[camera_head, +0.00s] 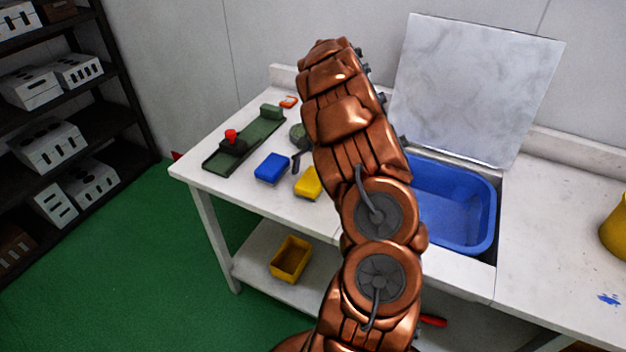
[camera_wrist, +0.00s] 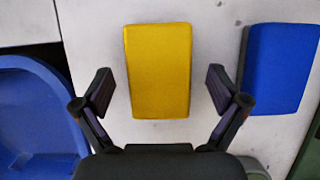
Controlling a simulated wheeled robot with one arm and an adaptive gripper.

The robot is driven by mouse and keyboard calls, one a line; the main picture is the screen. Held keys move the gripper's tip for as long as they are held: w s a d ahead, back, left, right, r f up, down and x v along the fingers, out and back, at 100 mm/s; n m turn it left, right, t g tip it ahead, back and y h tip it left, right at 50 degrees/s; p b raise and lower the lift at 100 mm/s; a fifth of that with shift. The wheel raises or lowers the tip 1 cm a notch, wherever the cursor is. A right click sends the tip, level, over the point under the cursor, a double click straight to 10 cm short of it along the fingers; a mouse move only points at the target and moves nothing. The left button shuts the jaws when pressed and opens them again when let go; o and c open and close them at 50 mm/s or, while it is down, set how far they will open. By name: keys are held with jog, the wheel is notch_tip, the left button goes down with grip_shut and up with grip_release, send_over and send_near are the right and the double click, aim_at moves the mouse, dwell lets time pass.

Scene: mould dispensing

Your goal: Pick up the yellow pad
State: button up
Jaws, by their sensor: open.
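The yellow pad (camera_head: 308,182) lies flat on the white table, just left of my arm in the head view. In the wrist view the yellow pad (camera_wrist: 158,70) is upright in the picture, centred ahead of my gripper. My gripper (camera_wrist: 160,82) is open and empty, with one finger on each side of the pad's lower part in the picture. Gaps show between the fingers and the pad.
A blue pad (camera_head: 271,168) lies left of the yellow one, and close to the right finger in the wrist view (camera_wrist: 280,68). A blue basin (camera_head: 456,205) is sunk right of my arm under a raised lid (camera_head: 478,85). A green fixture (camera_head: 250,140) stands at the left.

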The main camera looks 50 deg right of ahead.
jog(key=shift+a+f, duration=0.15)
jog(key=shift+f, duration=0.3)
jog(key=shift+f, duration=0.25)
dwell(0.3)
jog(key=c, duration=1.3)
jog(key=shift+o, duration=0.2)
jog(key=shift+r, duration=0.35)
jog(key=shift+r+b, duration=0.8)
jog(key=shift+r, duration=0.85)
jog(key=s+a+r+b, duration=0.1)
jog(key=s+a+b, duration=0.2)
jog(key=s+a, duration=0.6)
jog(key=s, duration=0.3)
jog(key=shift+s+a+r+b, duration=0.3)
jog(key=shift+s+a+b, duration=0.05)
jog(key=shift+a+b, duration=0.05)
